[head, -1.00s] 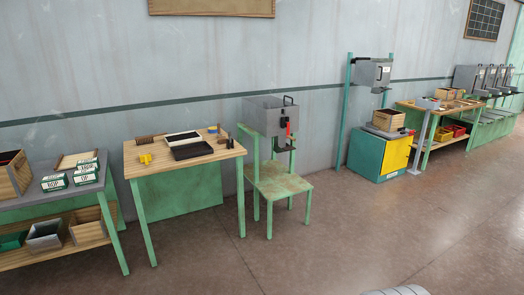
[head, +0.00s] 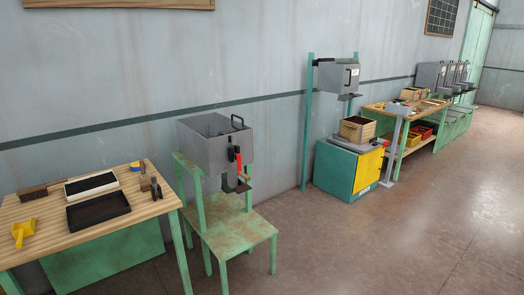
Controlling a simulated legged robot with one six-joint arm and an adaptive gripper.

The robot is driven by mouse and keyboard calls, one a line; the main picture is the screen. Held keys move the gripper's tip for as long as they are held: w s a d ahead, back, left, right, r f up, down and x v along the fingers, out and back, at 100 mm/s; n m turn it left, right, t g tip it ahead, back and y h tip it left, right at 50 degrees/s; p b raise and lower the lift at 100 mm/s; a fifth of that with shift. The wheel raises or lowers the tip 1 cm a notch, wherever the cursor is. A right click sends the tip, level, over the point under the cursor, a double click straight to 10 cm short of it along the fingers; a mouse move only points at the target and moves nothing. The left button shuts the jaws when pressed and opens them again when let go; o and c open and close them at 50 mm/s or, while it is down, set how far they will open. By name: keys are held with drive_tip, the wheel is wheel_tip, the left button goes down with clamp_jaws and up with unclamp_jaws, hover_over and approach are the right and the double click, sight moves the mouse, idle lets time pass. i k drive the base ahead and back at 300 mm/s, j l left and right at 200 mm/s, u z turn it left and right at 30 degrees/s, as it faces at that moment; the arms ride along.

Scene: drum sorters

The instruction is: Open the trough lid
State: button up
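I cannot tell for sure which thing is the trough. A grey metal box (head: 202,151) stands on a green stand left of the middle. Its top looks open and dark inside. A second grey box (head: 334,79) with a black handle is mounted on green posts by the wall. Several grey boxes (head: 431,75) stand in a row at the far right. My gripper is not in view.
A wooden table (head: 152,205) at the left holds black trays, a brush and a yellow scoop (head: 24,231). A teal and yellow cabinet (head: 334,175) carries a wooden crate (head: 357,131). A workbench (head: 390,110) stands beyond it. The brown floor (head: 400,245) at the right is clear.

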sight(211, 119)
drive_tip(key=i+l, duration=0.1)
drive_tip(key=i, duration=1.75)
drive_tip(key=j+u, duration=0.05)
drive_tip(key=j, duration=0.05)
